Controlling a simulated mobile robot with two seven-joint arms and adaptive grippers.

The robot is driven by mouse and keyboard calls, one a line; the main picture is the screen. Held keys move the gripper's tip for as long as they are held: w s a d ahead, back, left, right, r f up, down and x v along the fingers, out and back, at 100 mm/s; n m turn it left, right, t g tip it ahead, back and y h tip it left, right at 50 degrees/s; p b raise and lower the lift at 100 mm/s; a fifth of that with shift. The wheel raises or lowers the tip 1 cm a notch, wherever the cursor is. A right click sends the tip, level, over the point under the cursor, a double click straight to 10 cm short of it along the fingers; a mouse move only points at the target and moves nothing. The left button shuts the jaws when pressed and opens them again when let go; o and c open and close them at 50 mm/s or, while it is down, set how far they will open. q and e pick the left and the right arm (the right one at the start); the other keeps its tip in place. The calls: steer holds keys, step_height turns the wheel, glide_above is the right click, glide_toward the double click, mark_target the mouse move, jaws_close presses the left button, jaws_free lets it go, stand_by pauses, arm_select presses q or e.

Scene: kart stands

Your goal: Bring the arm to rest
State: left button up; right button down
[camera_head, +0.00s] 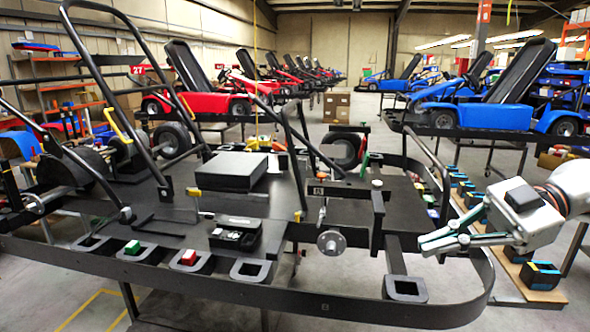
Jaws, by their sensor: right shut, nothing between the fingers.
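My right gripper (432,243) is at the right of the head view, its arm coming in from the right edge. Its fingers point left and are closed together with nothing between them. It is above the right front part of the black kart frame (330,308), apart from it as far as I can tell. My left gripper is not in view.
A wooden board (508,268) with several blue-and-black holders lies at right. Red karts (209,103) and blue karts (497,115) stand behind.

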steer(key=w+a+f+t+y, duration=0.35)
steer(key=a+f+y, duration=0.25)
steer(key=a, duration=0.3)
steer(key=w+d+f+m+t+h, duration=0.1)
steer(key=w+f+m+t+h, duration=0.35)
steer(key=f+m+t, duration=0.7)
steer(key=s+d+f+m+h, duration=0.2)
steer(key=f+h, duration=0.2)
steer(key=f, duration=0.5)
steer(key=s+d+f+m+h, duration=0.1)
steer(key=s+f+m+h, duration=0.1)
steer(key=f+h, duration=0.5)
steer(key=s+f+m+g+h, duration=0.1)
steer(key=s+f+g, duration=0.1)
steer(key=s+f, duration=0.5)
steer(key=s+d+f+g+h, duration=0.1)
steer(key=s+f+g, duration=0.1)
steer(key=s+f, duration=0.6)
step_height(320, 180, down, 4)
steer(key=shift+d+f+m+g, duration=0.15)
steer(key=shift+d+m+g, duration=0.1)
steer(key=shift+m+g, duration=0.1)
